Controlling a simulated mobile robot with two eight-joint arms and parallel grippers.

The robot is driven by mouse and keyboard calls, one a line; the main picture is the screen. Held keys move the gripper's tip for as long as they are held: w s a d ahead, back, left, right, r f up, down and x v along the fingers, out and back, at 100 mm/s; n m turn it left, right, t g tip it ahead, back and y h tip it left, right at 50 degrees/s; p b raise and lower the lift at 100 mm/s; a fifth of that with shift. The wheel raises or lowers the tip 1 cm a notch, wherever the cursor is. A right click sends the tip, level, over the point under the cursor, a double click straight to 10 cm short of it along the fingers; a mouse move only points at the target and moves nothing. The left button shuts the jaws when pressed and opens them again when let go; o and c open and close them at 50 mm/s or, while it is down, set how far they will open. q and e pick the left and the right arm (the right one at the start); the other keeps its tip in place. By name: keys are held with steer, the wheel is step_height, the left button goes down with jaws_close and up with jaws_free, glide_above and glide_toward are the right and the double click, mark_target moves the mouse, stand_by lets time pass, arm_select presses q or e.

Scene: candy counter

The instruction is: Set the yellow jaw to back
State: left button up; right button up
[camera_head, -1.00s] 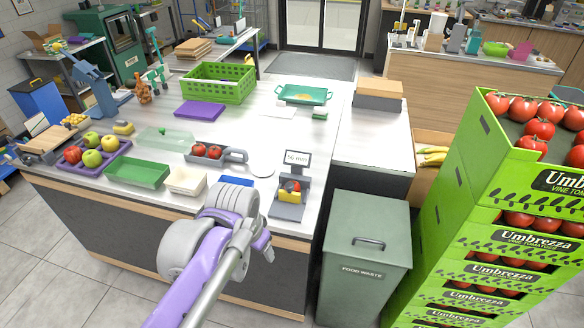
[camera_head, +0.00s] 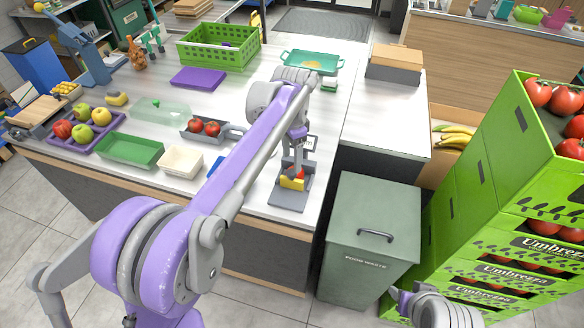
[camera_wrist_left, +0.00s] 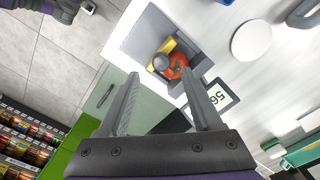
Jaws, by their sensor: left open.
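A yellow piece (camera_head: 292,184), which I take for the yellow jaw, is on a small grey device at the counter's front right edge, beside a red round item. In the left wrist view the yellow piece (camera_wrist_left: 167,46) lies partly behind a grey ball knob (camera_wrist_left: 161,62), with the red item (camera_wrist_left: 177,66) next to it. My left gripper (camera_head: 297,164) is open and empty, pointing down over the device and partly hiding it. Its spread fingers (camera_wrist_left: 162,79) frame the device's near side; no contact is clear. Of my right arm, only a link shows at lower right; its gripper is out of view.
The grey device (camera_head: 289,201) has a display (camera_wrist_left: 220,95) beside it. A tomato tray (camera_head: 187,134), white tub (camera_head: 181,162) and green tray (camera_head: 130,150) stand left. A food-waste bin (camera_head: 372,220) and stacked green tomato crates (camera_head: 470,190) stand right.

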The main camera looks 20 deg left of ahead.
mark_target(292, 172)
arm_select(q)
steer(key=shift+w+f, duration=0.1)
steer(key=shift+f, duration=2.6)
jaws_close()
